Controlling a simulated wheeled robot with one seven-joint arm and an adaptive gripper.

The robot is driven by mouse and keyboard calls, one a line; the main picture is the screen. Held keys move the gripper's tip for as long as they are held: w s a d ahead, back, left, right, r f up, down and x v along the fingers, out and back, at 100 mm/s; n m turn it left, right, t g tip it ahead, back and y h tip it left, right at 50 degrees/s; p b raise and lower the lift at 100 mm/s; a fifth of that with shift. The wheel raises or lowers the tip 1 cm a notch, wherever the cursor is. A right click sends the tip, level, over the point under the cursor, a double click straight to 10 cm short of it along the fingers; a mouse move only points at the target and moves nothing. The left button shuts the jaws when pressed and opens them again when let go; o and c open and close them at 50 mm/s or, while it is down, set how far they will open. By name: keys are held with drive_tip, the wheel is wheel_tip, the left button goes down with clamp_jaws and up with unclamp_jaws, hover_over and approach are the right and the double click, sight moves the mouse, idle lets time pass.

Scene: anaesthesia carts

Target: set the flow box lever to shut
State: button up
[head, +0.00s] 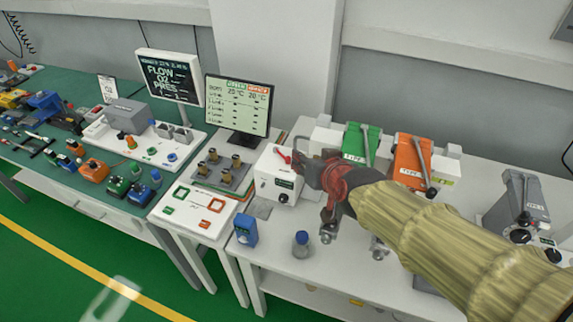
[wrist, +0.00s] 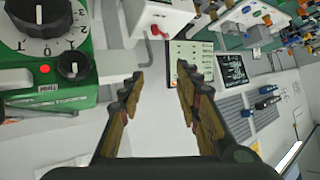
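A white box (head: 277,187) with a red lever (head: 283,154) on top and a dark knob on its front stands left of my gripper in the head view; it appears to be the flow box. In the wrist view the white box (wrist: 172,14) is at the top, with its red lever (wrist: 158,31) beyond the fingertips. My gripper (head: 302,168) is just right of the box in the head view. In the wrist view my gripper (wrist: 159,76) is open, with nothing between its fingers. I cannot read the lever's marked position.
A green box (head: 362,143) and an orange box (head: 411,160) stand behind my arm. A grey box (head: 518,208) is at the right. A blue-capped bottle (head: 301,244) and a blue block (head: 246,230) stand near the front edge. Two screens (head: 238,106) (head: 168,77) stand further left.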

sight(288, 160)
drive_tip(key=w+a+f+m+t+h+b, duration=0.1)
drive_tip(key=w+a+f+t+b, duration=0.25)
drive_tip(key=w+a+f, duration=0.45)
wheel_tip(288, 160, down, 8)
drive_tip(key=s+d+m+t+h, duration=0.1)
drive_tip(key=d+t+h, duration=0.1)
drive_tip(key=t+h, duration=0.25)
drive_tip(key=shift+g, duration=0.5)
drive_tip(key=w+b, duration=0.1)
drive_tip(key=w, duration=0.4)
drive_tip(key=w+b, duration=0.1)
drive_tip(key=w, duration=0.1)
drive_tip(key=shift+w+d+b, duration=0.15)
drive_tip(key=shift+d+b, duration=0.2)
drive_tip(key=shift+c, duration=0.5)
drive_tip(key=c, duration=0.8)
